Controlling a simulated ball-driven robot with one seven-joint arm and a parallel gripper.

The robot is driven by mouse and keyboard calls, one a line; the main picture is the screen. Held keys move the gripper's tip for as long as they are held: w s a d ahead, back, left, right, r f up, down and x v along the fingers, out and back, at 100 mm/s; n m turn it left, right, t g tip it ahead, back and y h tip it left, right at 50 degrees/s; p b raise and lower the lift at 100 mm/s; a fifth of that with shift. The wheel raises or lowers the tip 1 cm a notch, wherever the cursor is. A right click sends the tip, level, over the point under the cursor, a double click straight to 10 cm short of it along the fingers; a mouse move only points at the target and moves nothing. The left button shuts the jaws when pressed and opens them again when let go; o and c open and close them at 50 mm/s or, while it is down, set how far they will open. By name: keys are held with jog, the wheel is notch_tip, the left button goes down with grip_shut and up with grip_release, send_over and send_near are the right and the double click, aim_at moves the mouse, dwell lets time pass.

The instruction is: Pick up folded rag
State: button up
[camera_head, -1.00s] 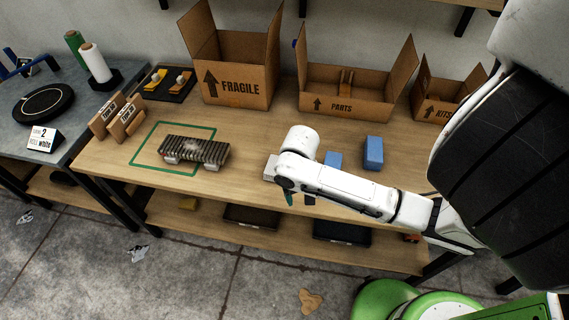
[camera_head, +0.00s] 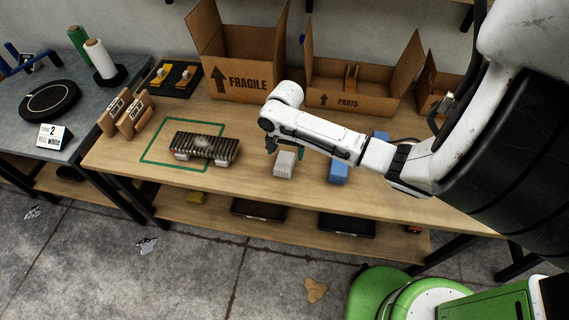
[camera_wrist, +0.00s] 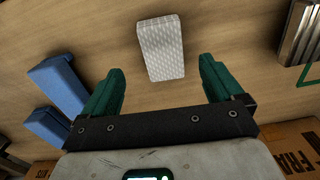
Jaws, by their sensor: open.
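The folded rag (camera_head: 284,163) appears as a small pale, textured block on the wooden bench, right of the striped grey part. In the wrist view the rag (camera_wrist: 160,46) lies at top centre, just beyond the gap between the fingertips. My gripper (camera_head: 286,149) is close behind the rag in the head view, pointing down. In the wrist view my gripper (camera_wrist: 162,72) has its two green fingers spread apart with nothing between them. The rag looks clear of both fingers. The gripper's height above the bench is hard to tell.
Blue blocks (camera_head: 338,168) stand right of the rag, partly behind my arm; they also show in the wrist view (camera_wrist: 58,88). FRAGILE (camera_head: 240,84) and PARTS (camera_head: 345,101) boxes stand behind. Bench in front of the rag is bare.

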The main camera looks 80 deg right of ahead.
aim_at(285, 161)
jog(key=shift+w+d+f, duration=0.1)
jog(key=shift+w+f, duration=0.05)
jog(key=shift+f, duration=2.45)
jog(key=c, duration=1.1)
jog(key=shift+c, duration=0.2)
jog(key=shift+r, duration=0.2)
jog(key=shift+r, duration=0.25)
notch_tip(285, 161, up, 2)
jog(key=shift+r, duration=0.1)
jog(key=s+a+r, duration=0.2)
jog(key=s+r, duration=0.8)
jog(key=s, duration=0.4)
jog(key=shift+a+b, duration=0.15)
jog(key=shift+b, duration=0.15)
jog(key=shift+w, duration=0.1)
